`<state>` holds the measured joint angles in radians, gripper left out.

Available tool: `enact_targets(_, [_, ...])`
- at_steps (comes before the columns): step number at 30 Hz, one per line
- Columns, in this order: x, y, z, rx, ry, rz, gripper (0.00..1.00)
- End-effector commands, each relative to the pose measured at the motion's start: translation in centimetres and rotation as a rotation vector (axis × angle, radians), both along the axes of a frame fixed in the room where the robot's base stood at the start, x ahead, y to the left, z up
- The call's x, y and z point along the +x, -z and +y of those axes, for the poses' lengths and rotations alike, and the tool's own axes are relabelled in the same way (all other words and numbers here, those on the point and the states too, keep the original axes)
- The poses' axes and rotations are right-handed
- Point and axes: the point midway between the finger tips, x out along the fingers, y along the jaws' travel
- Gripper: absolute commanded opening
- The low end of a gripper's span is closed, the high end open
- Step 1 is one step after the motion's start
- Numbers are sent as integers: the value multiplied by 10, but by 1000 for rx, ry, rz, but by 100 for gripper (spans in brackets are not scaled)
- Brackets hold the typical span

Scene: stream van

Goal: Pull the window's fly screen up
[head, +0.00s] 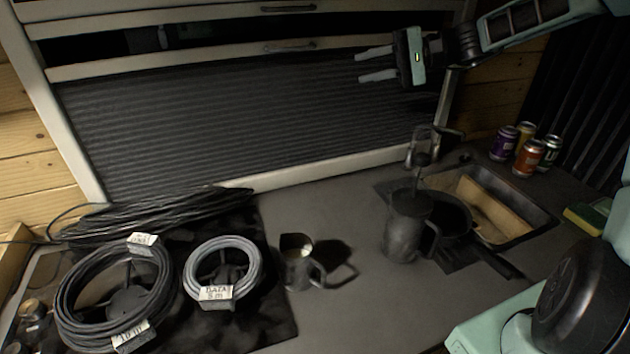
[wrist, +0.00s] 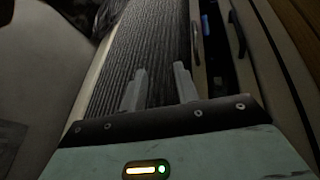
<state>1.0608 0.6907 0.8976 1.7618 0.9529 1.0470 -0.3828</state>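The window's dark pleated screen (head: 230,120) covers most of the opening, from the sill up to a pale crossbar (head: 180,60) with a dark handle (head: 290,45). It also shows in the wrist view (wrist: 148,45), with the handle (wrist: 197,45) to its right. A dark gap separates this bar from a second pale bar higher up, with its own handle (head: 288,8). My gripper (head: 360,66) is open and empty, in front of the screen's upper right part, right of and slightly below the lower handle. In the wrist view its fingers (wrist: 160,70) are apart, touching no handle.
On the counter below stand cable coils (head: 115,295) and (head: 222,272), a mug (head: 297,262), a dark jug (head: 407,228), a pan (head: 445,215) and a sink (head: 530,218). Several cans (head: 503,143) stand at the back right. Space before the screen is clear.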

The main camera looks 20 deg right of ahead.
Motion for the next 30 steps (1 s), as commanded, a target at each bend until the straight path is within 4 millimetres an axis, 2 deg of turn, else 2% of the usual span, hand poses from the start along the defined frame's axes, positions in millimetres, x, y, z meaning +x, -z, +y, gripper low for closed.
enact_targets(6, [5,-40,-17,199,20,-18,31])
enact_targets(9, [13,-41,8,201,13,-17,31])
enact_targets(30, [63,-30,132,197,13,-15,31])
